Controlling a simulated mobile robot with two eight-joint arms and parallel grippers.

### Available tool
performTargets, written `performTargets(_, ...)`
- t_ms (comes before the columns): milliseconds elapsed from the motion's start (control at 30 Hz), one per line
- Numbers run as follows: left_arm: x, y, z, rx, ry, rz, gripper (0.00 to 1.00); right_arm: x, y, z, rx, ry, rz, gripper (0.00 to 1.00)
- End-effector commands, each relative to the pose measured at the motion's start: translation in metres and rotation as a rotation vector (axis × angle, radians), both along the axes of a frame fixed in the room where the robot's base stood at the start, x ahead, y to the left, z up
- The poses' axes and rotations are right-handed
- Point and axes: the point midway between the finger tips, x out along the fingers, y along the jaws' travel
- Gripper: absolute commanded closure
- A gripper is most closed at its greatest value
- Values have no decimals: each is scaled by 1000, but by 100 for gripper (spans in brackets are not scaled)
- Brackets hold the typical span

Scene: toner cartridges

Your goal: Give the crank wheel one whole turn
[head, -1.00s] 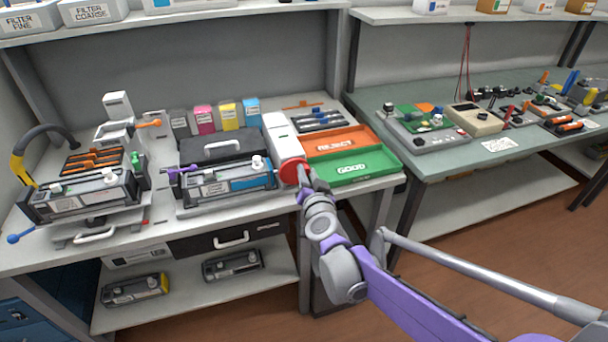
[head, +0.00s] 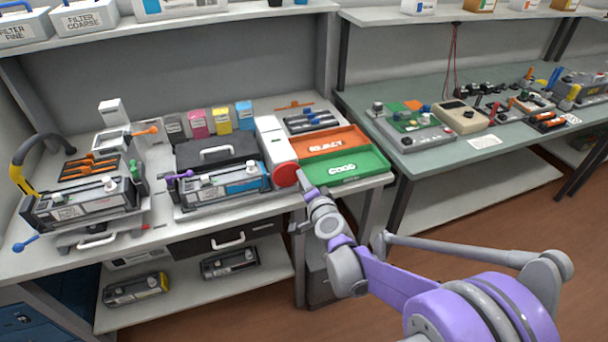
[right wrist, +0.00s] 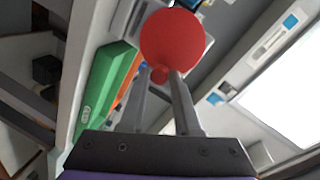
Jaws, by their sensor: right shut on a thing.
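The crank wheel is a red disc (head: 285,175) on the front of a white upright unit (head: 272,140) at the right end of the left bench. It also fills the upper middle of the right wrist view (right wrist: 172,40). My right gripper (head: 303,180) is at the wheel's lower right side. In the right wrist view its two fingers (right wrist: 165,78) are shut on a small red knob (right wrist: 159,75) at the wheel's near edge. The fingertips partly hide the knob. My left gripper is not in view.
A green GOOD tray (head: 375,165) and an orange REJECT tray (head: 362,137) lie right of the wheel. A cartridge in a cradle (head: 240,184) stands left of it. A second bench (head: 500,150) stands at the right. Open floor lies in front.

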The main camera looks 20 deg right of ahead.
Motion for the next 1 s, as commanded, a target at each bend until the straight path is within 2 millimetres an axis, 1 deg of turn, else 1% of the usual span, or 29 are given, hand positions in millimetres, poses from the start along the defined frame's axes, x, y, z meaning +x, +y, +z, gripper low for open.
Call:
performTargets(33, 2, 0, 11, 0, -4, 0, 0, 1, -1, 3, 31, -1, 0, 100)
performTargets(100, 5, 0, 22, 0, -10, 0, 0, 1, -2, 3, 94, 1, 0, 100)
performTargets(200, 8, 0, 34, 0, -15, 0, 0, 1, -2, -1, 190, 4, 1, 100)
performTargets(333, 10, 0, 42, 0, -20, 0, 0, 1, -3, -8, 315, 8, 0, 100)
performTargets(500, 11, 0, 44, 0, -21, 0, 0, 0, -3, -16, 476, 16, 0, 100)
performTargets(700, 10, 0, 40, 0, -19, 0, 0, 0, -2, -24, 651, 22, 0, 100)
performTargets(1000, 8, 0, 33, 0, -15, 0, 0, -1, 1, -31, 846, 30, 0, 100)
